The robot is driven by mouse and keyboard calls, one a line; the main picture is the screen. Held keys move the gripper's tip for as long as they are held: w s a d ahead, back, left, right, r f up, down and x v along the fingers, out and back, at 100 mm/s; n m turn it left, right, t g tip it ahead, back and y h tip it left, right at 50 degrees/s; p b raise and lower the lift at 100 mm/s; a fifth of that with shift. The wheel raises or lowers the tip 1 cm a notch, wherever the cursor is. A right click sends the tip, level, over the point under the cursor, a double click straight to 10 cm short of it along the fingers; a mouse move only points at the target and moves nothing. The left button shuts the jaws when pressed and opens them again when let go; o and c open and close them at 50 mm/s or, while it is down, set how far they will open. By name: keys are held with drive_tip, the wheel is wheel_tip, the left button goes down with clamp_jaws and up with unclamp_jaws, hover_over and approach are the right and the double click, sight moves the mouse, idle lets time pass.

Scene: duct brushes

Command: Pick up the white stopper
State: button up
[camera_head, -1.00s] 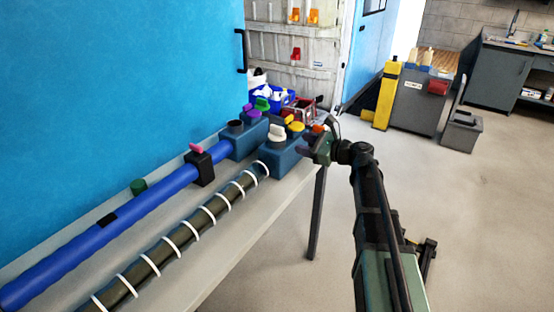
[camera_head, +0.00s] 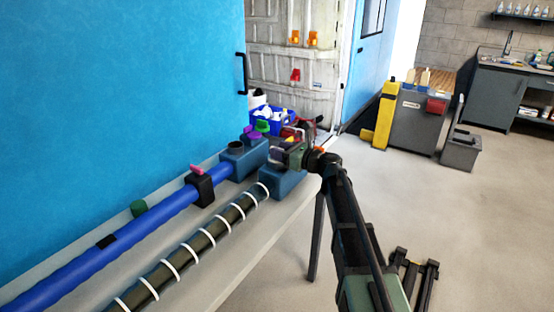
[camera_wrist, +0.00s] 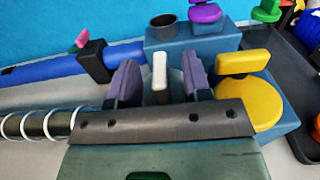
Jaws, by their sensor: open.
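The white stopper (camera_wrist: 160,77) shows in the wrist view as a narrow upright handle between the two finger pads of my gripper (camera_wrist: 159,64). The pads are apart, with a visible gap on each side of the handle. The stopper's lower part is hidden behind my gripper's own body. In the head view my gripper (camera_head: 284,155) is over the right blue-grey block (camera_head: 284,183) and largely hides the stopper there.
A yellow stopper (camera_wrist: 248,100) sits close to the right of my gripper. A purple stopper (camera_wrist: 205,12) and an open round port (camera_wrist: 163,20) are on the block behind. A blue tube (camera_head: 140,225) and a white-ringed dark tube (camera_head: 195,245) lie on the bench.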

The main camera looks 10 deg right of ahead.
drive_tip(key=shift+x, duration=0.8)
drive_tip(key=shift+d, duration=0.1)
clamp_jaws()
drive_tip(key=shift+r, duration=0.1)
